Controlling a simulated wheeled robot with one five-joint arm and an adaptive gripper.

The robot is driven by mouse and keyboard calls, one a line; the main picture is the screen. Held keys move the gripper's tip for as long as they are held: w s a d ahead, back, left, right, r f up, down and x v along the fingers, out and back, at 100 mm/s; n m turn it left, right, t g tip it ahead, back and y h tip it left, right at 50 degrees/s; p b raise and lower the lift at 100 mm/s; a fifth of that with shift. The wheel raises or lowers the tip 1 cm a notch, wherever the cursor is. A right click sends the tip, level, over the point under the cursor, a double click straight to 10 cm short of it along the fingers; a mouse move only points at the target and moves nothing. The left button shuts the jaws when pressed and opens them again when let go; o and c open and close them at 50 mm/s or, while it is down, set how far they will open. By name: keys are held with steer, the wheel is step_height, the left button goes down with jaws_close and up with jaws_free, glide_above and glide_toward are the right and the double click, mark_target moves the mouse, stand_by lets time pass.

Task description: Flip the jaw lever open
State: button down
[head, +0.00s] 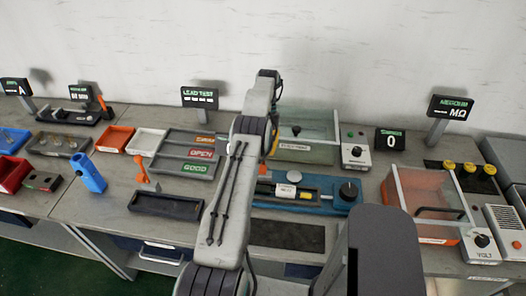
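No part is labelled as the jaw lever, so I cannot tell for sure which it is. A small orange lever (143,174) stands upright on a holder left of my arm, behind a dark empty tray. Another orange lever (102,103) leans on a dark fixture (62,117) at the far left. A blue fixture (320,202) with a black knob (348,191) sits right of my arm, and its left end is partly hidden by the arm. My arm rises through the middle of the head view. I make out no gripper fingers there.
A blue tool (89,175) stands at left, beside red and orange bins. Sorting trays marked OPEN and GOOD (188,152) lie left of my arm. A clear-covered box (305,150) stands behind the blue fixture. An orange-sided clear box (425,200) stands at right.

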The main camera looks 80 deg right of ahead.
steer(key=shift+d+r, duration=0.2)
stand_by(0.6)
steer(key=c, duration=1)
jaws_free()
steer(key=shift+f, duration=0.1)
steer(key=shift+o, duration=0.2)
steer(key=shift+a+f+b, duration=0.15)
steer(key=shift+a+b, duration=0.5)
